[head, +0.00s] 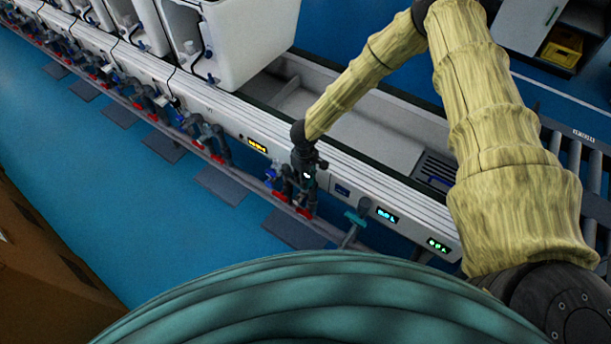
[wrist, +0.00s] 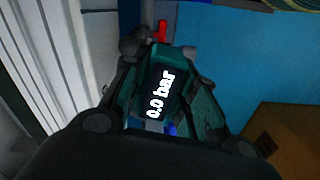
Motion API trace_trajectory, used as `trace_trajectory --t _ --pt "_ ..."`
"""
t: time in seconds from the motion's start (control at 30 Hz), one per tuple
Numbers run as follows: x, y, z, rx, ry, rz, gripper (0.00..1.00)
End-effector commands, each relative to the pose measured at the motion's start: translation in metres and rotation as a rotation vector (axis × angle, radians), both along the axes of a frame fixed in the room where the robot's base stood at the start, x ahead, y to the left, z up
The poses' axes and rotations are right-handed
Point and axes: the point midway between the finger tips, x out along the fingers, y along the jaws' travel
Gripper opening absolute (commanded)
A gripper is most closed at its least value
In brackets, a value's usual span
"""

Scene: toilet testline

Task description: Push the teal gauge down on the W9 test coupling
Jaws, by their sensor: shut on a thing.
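The teal gauge (wrist: 160,90) is between my gripper's fingers in the wrist view, its dark display reading "0.0 bar". In the head view my gripper (head: 307,174) is over the front edge of the line, above dark pipe fittings (head: 303,193) with red and blue parts. The gauge shows there only as a small bright spot. My gripper is shut on the gauge. The joint between gauge and coupling is hidden, so I cannot tell whether they touch. No W9 label is readable.
The white rail (head: 350,172) carries small lit displays (head: 387,216). A teal-topped fitting (head: 356,217) stands to the right of my gripper. White tanks (head: 240,40) stand on the line at upper left.

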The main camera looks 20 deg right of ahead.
Motion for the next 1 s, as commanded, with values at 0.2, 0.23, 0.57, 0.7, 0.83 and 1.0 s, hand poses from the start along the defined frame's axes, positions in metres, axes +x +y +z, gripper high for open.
trace_trajectory --t 0.2,0.23,0.57,0.7,0.83,1.0 --pt "0.0 0.0 0.0 0.0 0.0 0.0 0.53" --pt "0.0 0.0 0.0 0.0 0.0 0.0 0.53" --pt "0.0 0.0 0.002 0.0 0.0 0.0 0.53" --pt "0.001 0.0 0.016 0.0 -0.002 -0.001 0.53" --pt "0.001 0.0 0.037 0.002 -0.004 0.0 0.53" --pt "0.0 0.0 0.067 0.003 -0.003 -0.001 0.53"
